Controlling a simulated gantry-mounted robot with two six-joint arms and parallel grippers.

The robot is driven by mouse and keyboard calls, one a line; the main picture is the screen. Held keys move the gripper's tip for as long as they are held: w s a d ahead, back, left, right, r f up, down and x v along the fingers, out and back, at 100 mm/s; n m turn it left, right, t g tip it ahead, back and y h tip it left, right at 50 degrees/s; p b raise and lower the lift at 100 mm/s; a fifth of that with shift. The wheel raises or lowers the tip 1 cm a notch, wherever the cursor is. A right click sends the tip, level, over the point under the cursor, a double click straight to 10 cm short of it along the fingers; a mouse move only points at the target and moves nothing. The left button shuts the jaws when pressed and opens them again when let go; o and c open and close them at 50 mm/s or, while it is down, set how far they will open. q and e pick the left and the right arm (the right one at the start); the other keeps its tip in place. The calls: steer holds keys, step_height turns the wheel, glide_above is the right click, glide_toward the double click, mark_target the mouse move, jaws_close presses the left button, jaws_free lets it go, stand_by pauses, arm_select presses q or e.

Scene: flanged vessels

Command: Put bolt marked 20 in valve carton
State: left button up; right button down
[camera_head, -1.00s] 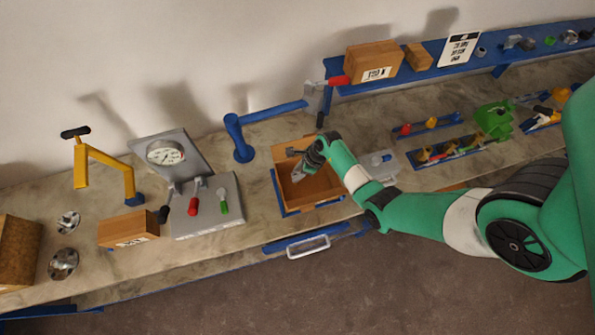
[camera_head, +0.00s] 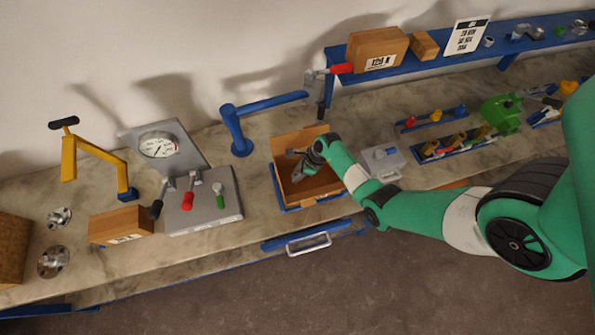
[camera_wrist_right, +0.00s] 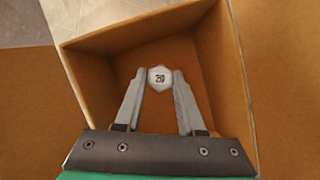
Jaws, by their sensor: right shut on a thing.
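The bolt marked 20 (camera_wrist_right: 159,81) shows its pale hexagonal head between the fingertips of my right gripper in the right wrist view. My right gripper (camera_wrist_right: 159,90) is shut on it and points down into an open cardboard carton (camera_wrist_right: 112,48). In the head view, my right gripper (camera_head: 298,168) is inside the mouth of the open carton (camera_head: 285,142), which stands on the bench. The bolt is too small to make out in the head view. I cannot tell whether the bolt touches the carton floor. My left gripper is not in view.
A drawer handle (camera_head: 309,243) sticks out at the bench front.

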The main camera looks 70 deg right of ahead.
steer(key=shift+f+b, duration=0.4)
steer(key=shift+f, duration=0.2)
steer(key=shift+c, duration=2.2)
jaws_free()
steer(key=p+v, duration=0.4)
steer(key=v, duration=0.7)
steer(key=shift+r, duration=0.35)
steer(key=shift+s, duration=0.1)
